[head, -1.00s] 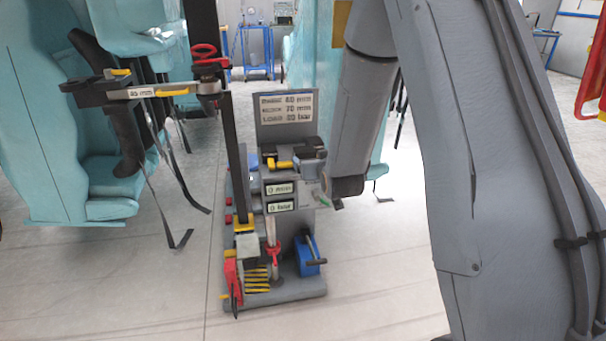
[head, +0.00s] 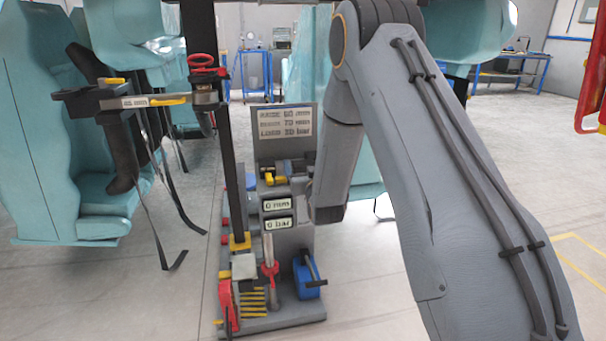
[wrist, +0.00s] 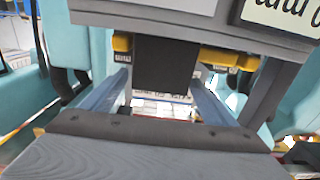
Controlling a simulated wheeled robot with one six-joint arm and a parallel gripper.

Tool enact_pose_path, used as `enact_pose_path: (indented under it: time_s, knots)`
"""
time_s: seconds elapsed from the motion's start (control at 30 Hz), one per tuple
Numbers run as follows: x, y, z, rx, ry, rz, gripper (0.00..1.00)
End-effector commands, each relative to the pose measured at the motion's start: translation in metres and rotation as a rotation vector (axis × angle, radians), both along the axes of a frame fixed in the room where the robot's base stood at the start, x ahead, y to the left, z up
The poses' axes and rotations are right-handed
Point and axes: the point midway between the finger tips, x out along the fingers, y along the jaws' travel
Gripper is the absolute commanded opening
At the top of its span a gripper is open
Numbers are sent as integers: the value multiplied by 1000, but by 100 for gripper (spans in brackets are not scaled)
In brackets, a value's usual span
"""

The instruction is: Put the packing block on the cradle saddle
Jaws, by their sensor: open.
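In the wrist view a dark block (wrist: 165,65), which may be the packing block, sits between the two bluish fingers of my gripper (wrist: 160,88). The fingers are apart, with a gap visible on each side; I cannot tell their distance from the block in depth. In the head view, dark and yellow pieces (head: 273,179) sit on the shelf of a grey stand, beside my arm's end. My gripper is hidden there behind my arm. A pale square pad (head: 243,267) is low on the stand's left; I cannot tell whether it is the cradle saddle.
The stand has a sign (head: 284,125), two small displays (head: 277,204), a red-handled part (head: 270,268) and a blue box (head: 306,278). A dark upright post (head: 233,180) rises at its left, near a clamp-like arm (head: 140,101). Teal seats (head: 45,150) stand left. Floor is clear in front.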

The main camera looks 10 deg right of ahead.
Motion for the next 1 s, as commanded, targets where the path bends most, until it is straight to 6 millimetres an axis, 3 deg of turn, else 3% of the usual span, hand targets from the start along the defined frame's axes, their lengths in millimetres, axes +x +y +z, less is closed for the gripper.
enact_pose_path:
  time_s: [0.33,0.8,1.0]
  knots:
    - [10,0,0,0,1,0,80]
    - [11,0,2,0,-4,0,5]
    - [11,0,4,0,-4,0,5]
